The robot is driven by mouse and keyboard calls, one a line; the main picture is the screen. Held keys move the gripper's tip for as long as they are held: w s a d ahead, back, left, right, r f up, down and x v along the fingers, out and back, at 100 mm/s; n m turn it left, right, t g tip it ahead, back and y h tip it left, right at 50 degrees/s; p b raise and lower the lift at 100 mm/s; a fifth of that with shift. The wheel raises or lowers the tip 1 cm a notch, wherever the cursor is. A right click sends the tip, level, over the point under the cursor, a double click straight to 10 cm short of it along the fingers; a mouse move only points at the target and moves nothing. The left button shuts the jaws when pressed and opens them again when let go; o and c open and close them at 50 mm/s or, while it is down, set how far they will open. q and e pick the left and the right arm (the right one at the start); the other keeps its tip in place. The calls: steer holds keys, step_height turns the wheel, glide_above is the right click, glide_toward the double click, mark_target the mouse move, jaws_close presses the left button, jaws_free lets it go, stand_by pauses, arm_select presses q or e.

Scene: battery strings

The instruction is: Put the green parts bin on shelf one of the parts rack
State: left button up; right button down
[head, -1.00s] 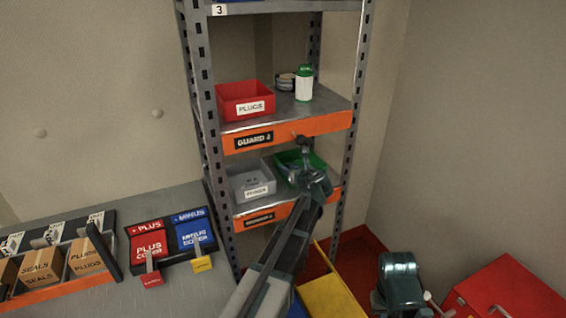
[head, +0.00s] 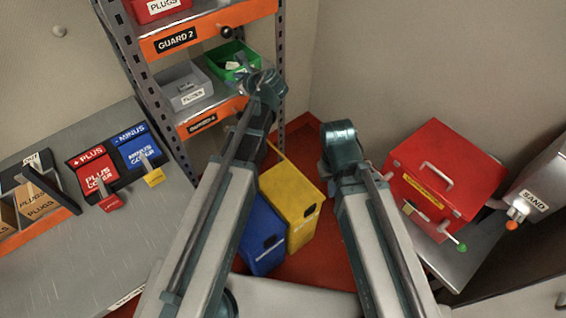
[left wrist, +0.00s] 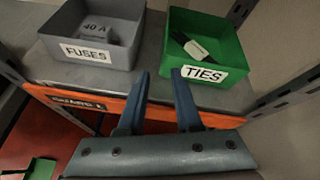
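The green parts bin (head: 230,62), labelled TIES in the left wrist view (left wrist: 222,58), sits upright on the lower visible rack shelf, right of a grey bin (head: 188,88). It holds a dark and white item. The shelf's orange front (head: 213,114) has a label I cannot read fully. My left gripper (left wrist: 160,85) is open and empty in front of the shelf, its fingers pointing at the shelf, apart from the bin. In the head view my left arm hides part of the shelf front. My right gripper (head: 338,135) is right of the rack; its fingers are hidden.
The grey bin is labelled FUSES (left wrist: 92,40). Above is the GUARD 2 shelf (head: 178,38) with a red PLUGS bin (head: 155,8). Yellow (head: 290,195) and blue (head: 258,238) bins stand on the floor. A red box (head: 440,175) is at right, a workbench (head: 90,250) at left.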

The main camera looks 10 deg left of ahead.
arm_select(q)
steer(key=s+d+f+n+g+h, duration=0.2)
steer(key=s+d+f+n, duration=0.2)
steer(key=s, duration=0.5)
steer(key=s+d+f+n+g+h, duration=0.3)
steer(key=s+d+f+n, duration=0.1)
steer(key=s+d+n, duration=0.4)
steer(key=s+d+f+n+g+h, duration=0.3)
steer(key=s+d+n, duration=0.4)
steer(key=s+d, duration=0.3)
steer(key=shift+f, duration=0.45)
steer(key=shift+s, duration=0.1)
